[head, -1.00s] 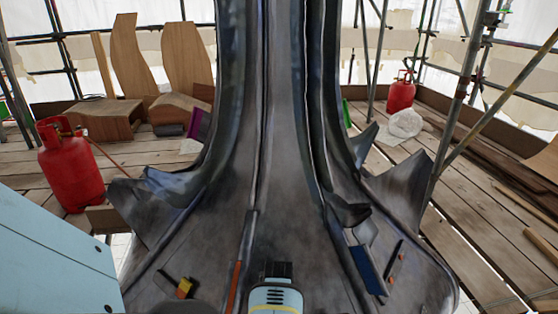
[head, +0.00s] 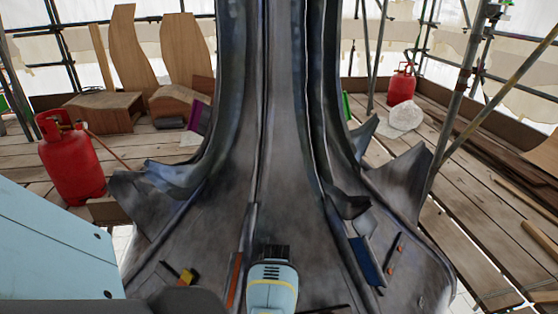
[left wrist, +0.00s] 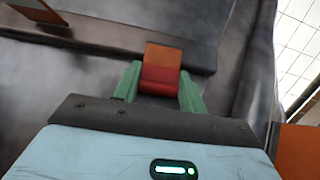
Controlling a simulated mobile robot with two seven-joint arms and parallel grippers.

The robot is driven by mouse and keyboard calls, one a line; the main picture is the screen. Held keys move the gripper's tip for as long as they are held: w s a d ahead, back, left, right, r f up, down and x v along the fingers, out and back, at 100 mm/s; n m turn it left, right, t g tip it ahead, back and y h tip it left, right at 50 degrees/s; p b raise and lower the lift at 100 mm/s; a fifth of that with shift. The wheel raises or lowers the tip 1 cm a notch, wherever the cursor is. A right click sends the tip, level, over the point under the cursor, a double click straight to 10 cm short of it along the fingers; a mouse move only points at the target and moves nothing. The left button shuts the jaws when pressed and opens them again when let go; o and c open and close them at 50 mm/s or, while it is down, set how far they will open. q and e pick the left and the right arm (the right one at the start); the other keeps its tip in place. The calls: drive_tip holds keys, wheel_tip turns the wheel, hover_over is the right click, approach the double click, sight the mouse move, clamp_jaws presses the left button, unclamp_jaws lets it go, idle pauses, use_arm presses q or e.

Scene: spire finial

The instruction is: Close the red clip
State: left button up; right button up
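In the left wrist view, a red clip (left wrist: 162,70) with an orange upper face and darker red lower face sits against a dark grey bar. My left gripper (left wrist: 161,82) has one green finger on each side of it. The fingers look very close to the clip's sides; I cannot tell whether they touch or grip it. In the head view, neither fingertips of mine nor the gripped area are clear. Small red-orange clips (head: 390,269) show on the spire's lower right. A yellow-and-red piece (head: 187,276) lies at lower left.
The grey spire (head: 280,150) flares wide in front of me. A light blue, yellow-banded body (head: 272,290) stands at bottom centre; I cannot tell what it is. Red gas bottles (head: 72,165) stand on the plank deck, with wooden forms (head: 130,50) behind. Scaffold poles stand right.

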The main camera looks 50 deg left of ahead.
use_arm(q)
drive_tip(key=o, duration=0.4)
drive_tip(key=shift+o, duration=0.2)
drive_tip(key=r+p, duration=0.1)
drive_tip(key=r, duration=0.1)
drive_tip(key=r+p, duration=0.1)
drive_tip(key=r, duration=0.1)
drive_tip(key=r+p, duration=0.1)
drive_tip(key=r, duration=0.1)
drive_tip(key=shift+w+a+r, duration=0.2)
drive_tip(key=shift+a+r, duration=0.05)
drive_tip(key=shift+a, duration=0.15)
drive_tip(key=shift+a+r+p, duration=0.1)
drive_tip(key=shift+r+p, duration=0.2)
drive_tip(key=shift+r, duration=0.3)
